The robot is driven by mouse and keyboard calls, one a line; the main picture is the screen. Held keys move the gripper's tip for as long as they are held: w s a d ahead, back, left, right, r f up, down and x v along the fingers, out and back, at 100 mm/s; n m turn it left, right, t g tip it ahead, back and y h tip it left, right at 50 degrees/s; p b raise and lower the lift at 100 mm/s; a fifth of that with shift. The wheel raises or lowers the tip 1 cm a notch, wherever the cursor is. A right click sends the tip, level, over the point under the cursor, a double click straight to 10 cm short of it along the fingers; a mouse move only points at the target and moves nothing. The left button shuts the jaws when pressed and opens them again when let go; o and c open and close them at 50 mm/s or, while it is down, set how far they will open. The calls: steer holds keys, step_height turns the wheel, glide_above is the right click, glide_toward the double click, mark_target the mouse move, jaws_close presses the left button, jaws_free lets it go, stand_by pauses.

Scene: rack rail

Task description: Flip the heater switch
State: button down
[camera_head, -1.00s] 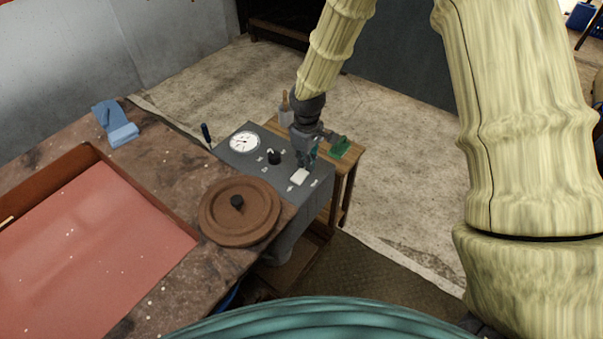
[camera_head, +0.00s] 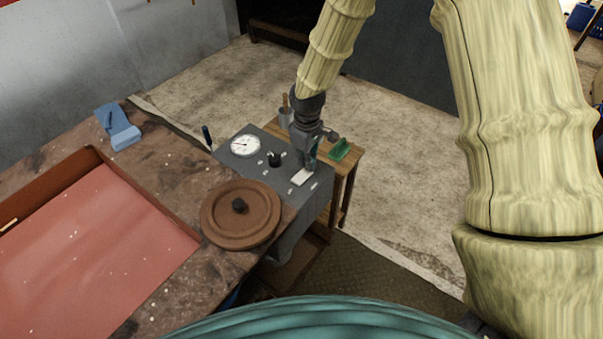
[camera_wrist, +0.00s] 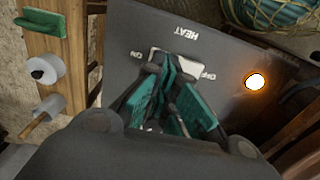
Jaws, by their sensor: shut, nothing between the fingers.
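The heater switch is a white rocker (camera_head: 302,178) on the grey control panel (camera_head: 236,168). In the wrist view the rocker (camera_wrist: 181,62) lies under the word HEAT, with ON marked to its left and OFF to its right. My gripper (camera_head: 307,167) is shut and empty, pointing down at the rocker. In the wrist view its green-padded fingertips (camera_wrist: 168,72) overlap the rocker's near edge and hide part of it. I cannot tell whether they touch it, or which side is pressed. A lamp (camera_wrist: 255,82) on the panel glows orange-white.
A white gauge (camera_head: 245,146) and a black knob (camera_head: 275,159) are on the panel. A round brown lid (camera_head: 240,222) and a red tray (camera_head: 90,245) lie on the workbench to the left. A small wooden stand (camera_head: 347,180) with a green item (camera_head: 339,149) is behind.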

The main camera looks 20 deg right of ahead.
mark_target(306, 172)
steer(key=shift+r+p, duration=1.7)
steer(key=shift+r, duration=0.7)
